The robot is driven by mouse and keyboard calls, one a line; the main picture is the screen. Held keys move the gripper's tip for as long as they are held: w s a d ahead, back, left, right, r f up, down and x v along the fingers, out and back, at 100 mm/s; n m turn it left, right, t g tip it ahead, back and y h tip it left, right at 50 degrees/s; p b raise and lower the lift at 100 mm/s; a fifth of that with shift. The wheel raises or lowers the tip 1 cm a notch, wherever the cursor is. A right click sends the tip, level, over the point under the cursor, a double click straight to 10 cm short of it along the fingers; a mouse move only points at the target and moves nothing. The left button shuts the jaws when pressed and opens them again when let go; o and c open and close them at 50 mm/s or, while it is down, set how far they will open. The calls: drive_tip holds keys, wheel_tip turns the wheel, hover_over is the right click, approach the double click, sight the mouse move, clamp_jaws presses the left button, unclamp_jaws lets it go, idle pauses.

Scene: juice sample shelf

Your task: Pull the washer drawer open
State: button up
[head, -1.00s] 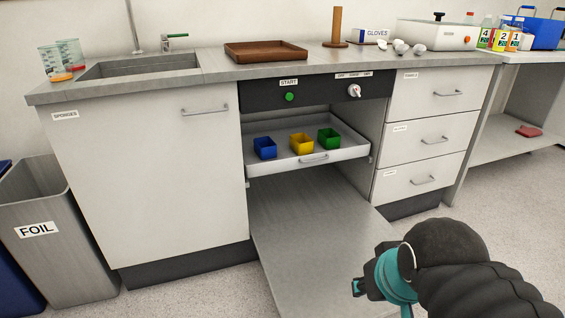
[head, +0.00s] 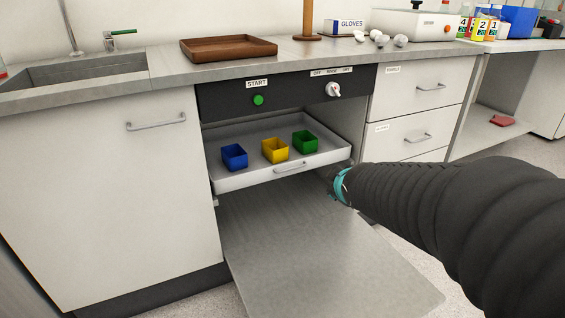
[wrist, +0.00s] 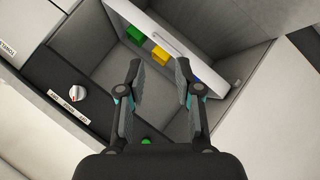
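The washer drawer (head: 235,184) is a shallow grey-white tray under the black control panel, partly out, with its bar handle (head: 290,168) on the front. A blue bin (head: 235,158), a yellow bin (head: 275,151) and a green bin (head: 305,142) stand in it.
The washer door (head: 320,255) is folded down flat below the drawer. The black panel with the START button (head: 258,100) and a white knob (head: 333,89) is above. A cupboard (head: 90,200) stands left, small drawers (head: 420,100) right. Bare floor shows at the lower right.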

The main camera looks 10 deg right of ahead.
drive_tip(key=w+f+n+t+y+b, duration=0.1)
drive_tip(key=w+f+n, duration=0.15)
drive_tip(key=w, duration=0.25)
drive_tip(key=w+f+n+t+y, duration=0.1)
drive_tip(key=w+f+n, duration=0.15)
drive_tip(key=w, duration=0.25)
drive_tip(key=n+t+y+b, duration=0.15)
drive_tip(key=n+y, duration=0.25)
drive_tip(key=n, duration=0.4)
approach(291, 169)
drive_tip(key=shift+t, duration=0.35)
drive_tip(key=x, duration=0.9)
drive_tip(key=shift+a+f+p, duration=0.1)
drive_tip(key=shift+f+p, duration=0.25)
drive_tip(key=shift+f, duration=0.05)
clamp_jaws()
